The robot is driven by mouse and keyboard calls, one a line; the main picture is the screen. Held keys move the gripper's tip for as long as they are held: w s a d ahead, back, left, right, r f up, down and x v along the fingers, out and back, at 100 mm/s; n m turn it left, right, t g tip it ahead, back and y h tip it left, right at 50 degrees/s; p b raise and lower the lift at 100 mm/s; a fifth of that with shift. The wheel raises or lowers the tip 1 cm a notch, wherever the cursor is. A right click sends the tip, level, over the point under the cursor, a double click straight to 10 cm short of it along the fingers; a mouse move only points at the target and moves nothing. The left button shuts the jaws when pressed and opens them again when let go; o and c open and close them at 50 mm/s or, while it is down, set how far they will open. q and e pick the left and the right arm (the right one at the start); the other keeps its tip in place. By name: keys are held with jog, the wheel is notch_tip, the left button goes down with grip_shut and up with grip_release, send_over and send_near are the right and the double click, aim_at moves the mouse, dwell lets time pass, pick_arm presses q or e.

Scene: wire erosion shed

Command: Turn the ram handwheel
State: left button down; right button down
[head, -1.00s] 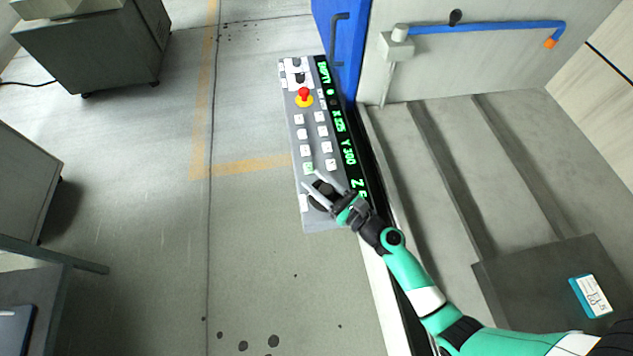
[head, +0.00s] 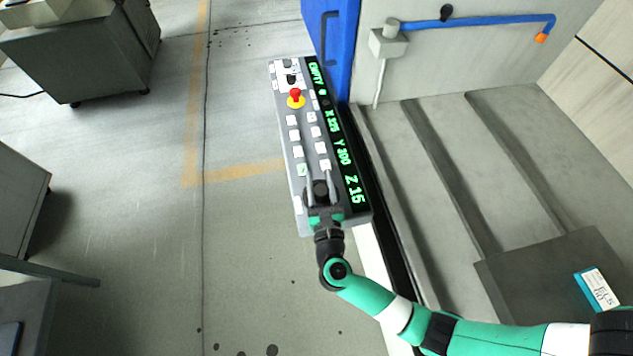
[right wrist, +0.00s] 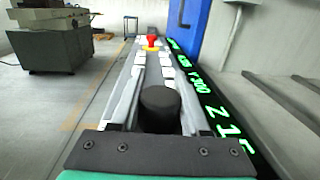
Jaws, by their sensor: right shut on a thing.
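The ram handwheel is a small black knob (head: 320,189) near the front end of the grey control panel (head: 298,165). My right gripper (head: 319,176) is shut on this handwheel, one finger on each side of it. In the right wrist view the black knob (right wrist: 160,106) stands between the two fingers. My left gripper is not in view.
A red stop button (head: 296,95) on a yellow base stands farther up the panel, beyond rows of white buttons. A blue door (head: 345,40) is at the panel's far end. The ribbed machine tank (head: 440,170) lies to the right. Open floor lies to the left.

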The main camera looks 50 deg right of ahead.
aim_at(327, 188)
jog(key=shift+f+m+g+h+b, duration=0.2)
jog(key=shift+m+g+h+b, duration=0.2)
jog(key=shift+m+g+h, duration=0.15)
jog(key=m+g+h+b, duration=0.1)
jog(key=m+g+b, duration=0.2)
jog(key=g+b, duration=0.1)
jog(key=s+m+g+h+b, duration=0.1)
jog(key=m+g+h+b, duration=0.1)
jog(key=g+b, duration=0.3)
jog(key=s+d+m+g+h+b, duration=0.1)
jog(key=m+g+h+b, duration=0.1)
jog(key=m+g+b, duration=0.2)
jog(key=shift+s+f+h+b, duration=0.15)
jog(key=shift+h+b, duration=0.1)
jog(key=shift+b, duration=1)
jog(key=shift+s+r+m+g+b, duration=0.15)
jog(key=shift+m+g+b, duration=0.35)
jog(key=shift+g, duration=0.2)
jog(key=shift+s+r+m+g+b, duration=0.1)
jog(key=shift+m+g+b, duration=0.35)
jog(key=shift+g, duration=0.2)
jog(key=shift+c, duration=1.9)
grip_release()
jog(key=shift+d+r, duration=0.1)
